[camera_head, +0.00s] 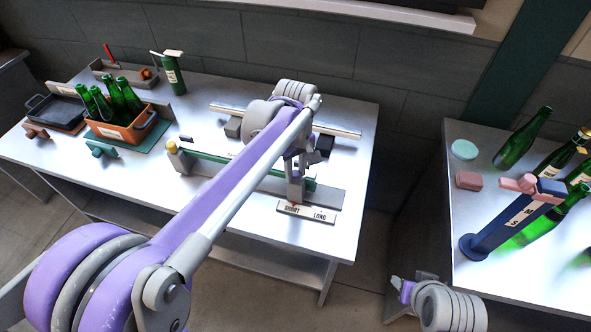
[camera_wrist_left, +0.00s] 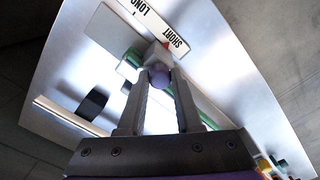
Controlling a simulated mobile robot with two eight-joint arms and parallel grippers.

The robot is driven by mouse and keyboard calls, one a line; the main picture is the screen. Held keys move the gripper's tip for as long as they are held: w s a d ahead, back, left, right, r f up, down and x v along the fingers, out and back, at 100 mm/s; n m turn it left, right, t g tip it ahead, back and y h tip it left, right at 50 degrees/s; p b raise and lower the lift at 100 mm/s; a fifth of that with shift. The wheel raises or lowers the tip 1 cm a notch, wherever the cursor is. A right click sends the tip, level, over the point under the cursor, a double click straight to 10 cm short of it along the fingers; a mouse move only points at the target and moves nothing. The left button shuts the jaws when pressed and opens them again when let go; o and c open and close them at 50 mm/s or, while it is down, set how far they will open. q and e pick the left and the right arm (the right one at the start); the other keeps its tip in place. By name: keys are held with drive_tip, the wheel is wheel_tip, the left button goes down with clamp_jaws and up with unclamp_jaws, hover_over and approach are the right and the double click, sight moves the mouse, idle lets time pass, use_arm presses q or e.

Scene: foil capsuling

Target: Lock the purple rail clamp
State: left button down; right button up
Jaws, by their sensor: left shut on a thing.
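The purple knob (camera_wrist_left: 160,78) of the rail clamp is between the fingertips of my left gripper (camera_wrist_left: 160,80) in the left wrist view. The fingers are shut on it. A pale block of the clamp (camera_wrist_left: 158,54) shows just beyond the knob. In the head view my left gripper (camera_head: 297,163) is over the right part of the green rail (camera_head: 235,163), just behind the SHORT/LONG plate (camera_head: 306,213). My arm and fingers hide much of the clamp there. My right gripper (camera_head: 403,290) shows at the lower right, away from the tables; its jaws are unclear.
A second metal rail (camera_head: 340,131) lies behind, with a black block (camera_head: 325,146) near it. An orange crate (camera_head: 125,130) of green bottles stands at left. The right table holds bottles and a blue stand (camera_head: 505,228). A floor gap separates the tables.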

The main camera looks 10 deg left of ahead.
sight(295, 173)
use_arm(q)
drive_tip(key=n, duration=0.4)
drive_tip(key=shift+n, duration=1.9)
drive_tip(key=c, duration=0.6)
unclamp_jaws()
drive_tip(key=shift+r, duration=0.1)
wheel_tip(295, 173, up, 11)
